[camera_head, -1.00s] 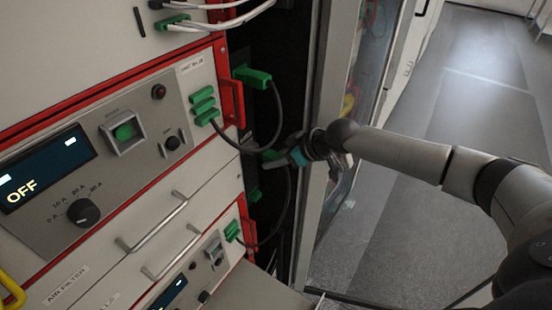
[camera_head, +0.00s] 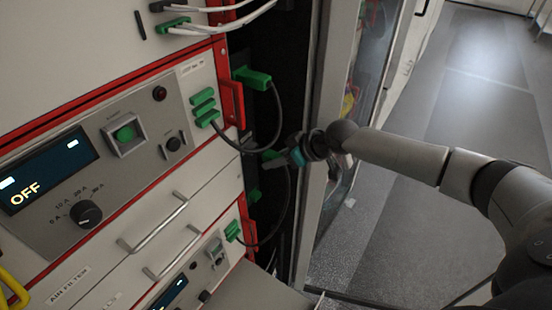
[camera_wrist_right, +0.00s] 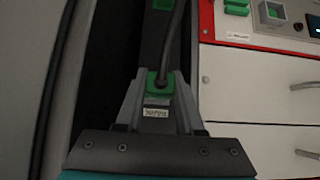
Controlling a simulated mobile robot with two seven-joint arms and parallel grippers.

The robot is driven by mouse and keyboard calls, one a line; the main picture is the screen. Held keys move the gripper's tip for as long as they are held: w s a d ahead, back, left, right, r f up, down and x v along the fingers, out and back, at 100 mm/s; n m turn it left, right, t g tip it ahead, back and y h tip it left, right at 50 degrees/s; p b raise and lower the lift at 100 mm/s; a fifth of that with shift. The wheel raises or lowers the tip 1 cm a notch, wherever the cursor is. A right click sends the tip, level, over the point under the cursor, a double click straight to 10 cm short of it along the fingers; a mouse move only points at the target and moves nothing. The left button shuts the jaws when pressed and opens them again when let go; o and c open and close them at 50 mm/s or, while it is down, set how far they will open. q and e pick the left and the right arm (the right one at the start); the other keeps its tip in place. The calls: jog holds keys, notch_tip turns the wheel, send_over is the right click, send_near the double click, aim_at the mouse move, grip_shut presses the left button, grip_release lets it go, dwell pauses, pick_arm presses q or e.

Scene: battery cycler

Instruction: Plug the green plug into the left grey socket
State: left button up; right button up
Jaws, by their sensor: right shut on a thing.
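My right gripper (camera_head: 284,158) reaches in from the right, level with the dark gap beside the instrument rack. In the right wrist view, its two fingers (camera_wrist_right: 158,108) are shut on a green plug (camera_wrist_right: 160,82) with a dark cable (camera_wrist_right: 172,45) running up from it. A pale label shows between the fingers. In the head view the held plug (camera_head: 270,155) shows as a small green patch by the fingertips. I cannot make out the left grey socket in either view; the dark gap hides detail. My left gripper is out of view.
A green connector (camera_head: 252,77) sits high by the red bracket (camera_head: 231,100), its cable looping to green sockets on the panel. Another green piece (camera_head: 254,195) and a lower green plug (camera_head: 232,230) sit nearby. A metal door frame (camera_head: 330,120) stands close right of the gap.

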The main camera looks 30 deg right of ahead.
aim_at(270, 154)
jog(key=shift+w+a, duration=0.4)
jog(key=shift+w, duration=0.3)
dwell(0.6)
dwell(0.7)
jog(key=shift+w+a+b, duration=0.3)
jog(key=shift+w+a, duration=0.1)
jog(key=shift+w, duration=0.25)
dwell(0.5)
jog(key=o, duration=1.1)
jog(key=shift+c, duration=0.2)
jog(key=b+v, duration=0.1)
jog(key=v, duration=1.4)
jog(key=shift+d, duration=0.15)
jog(key=shift+r, duration=0.1)
